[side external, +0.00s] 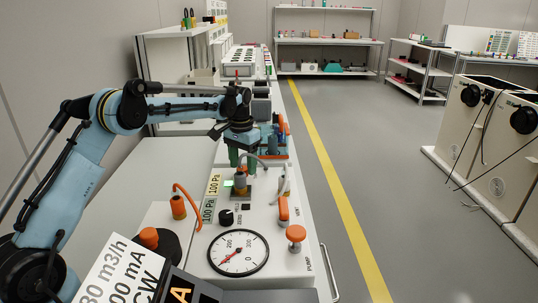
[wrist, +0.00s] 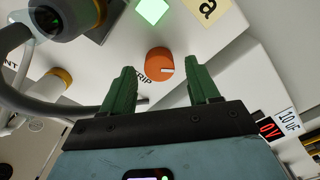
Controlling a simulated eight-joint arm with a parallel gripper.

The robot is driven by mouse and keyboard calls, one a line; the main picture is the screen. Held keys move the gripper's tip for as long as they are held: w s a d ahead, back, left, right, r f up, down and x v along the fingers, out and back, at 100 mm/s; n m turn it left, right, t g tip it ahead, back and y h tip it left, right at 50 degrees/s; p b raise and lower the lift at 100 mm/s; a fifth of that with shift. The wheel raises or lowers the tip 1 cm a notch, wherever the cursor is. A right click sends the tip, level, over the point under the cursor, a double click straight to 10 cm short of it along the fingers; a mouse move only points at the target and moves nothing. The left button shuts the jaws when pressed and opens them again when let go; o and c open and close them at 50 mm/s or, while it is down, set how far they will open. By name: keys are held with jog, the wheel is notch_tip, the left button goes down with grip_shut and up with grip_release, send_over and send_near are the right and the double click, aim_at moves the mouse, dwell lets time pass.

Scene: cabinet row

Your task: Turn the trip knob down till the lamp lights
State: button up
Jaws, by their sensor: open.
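The trip knob (wrist: 158,62) is a round orange knob with a short white mark pointing to the right. Part of its "TRIP" label shows beside it in the wrist view. My gripper (wrist: 161,80) is open, its two green fingers apart on either side of the knob's near edge; I cannot tell whether they touch it. A bright green square (wrist: 152,11), seemingly a lamp, glows above the knob, and shows small in the side view (side external: 228,184). In the side view my gripper (side external: 243,160) points down over the panel; I cannot make out the trip knob there.
A grey cylindrical fitting (wrist: 68,18) with a hose stands near the fingers. The panel also carries a dial gauge (side external: 238,252), a black knob (side external: 226,217) and an orange pump knob (side external: 296,234). An orange plug with a cable (side external: 178,207) stands left.

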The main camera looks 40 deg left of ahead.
notch_tip(320, 180, up, 11)
dwell(0.4)
jog(key=s+d+r+t, duration=0.3)
jog(key=s+d+r, duration=0.2)
jog(key=s+d, duration=0.4)
jog(key=s+d+f+t, duration=0.2)
jog(key=s+d+f, duration=0.1)
jog(key=s, duration=0.4)
jog(key=s+d+f+m+t, duration=0.1)
jog(key=s+d+f+t, duration=0.1)
jog(key=s+f, duration=0.3)
jog(key=shift+s+d+f, duration=0.4)
jog(key=shift+s+d, duration=0.05)
jog(key=shift+s, duration=0.6)
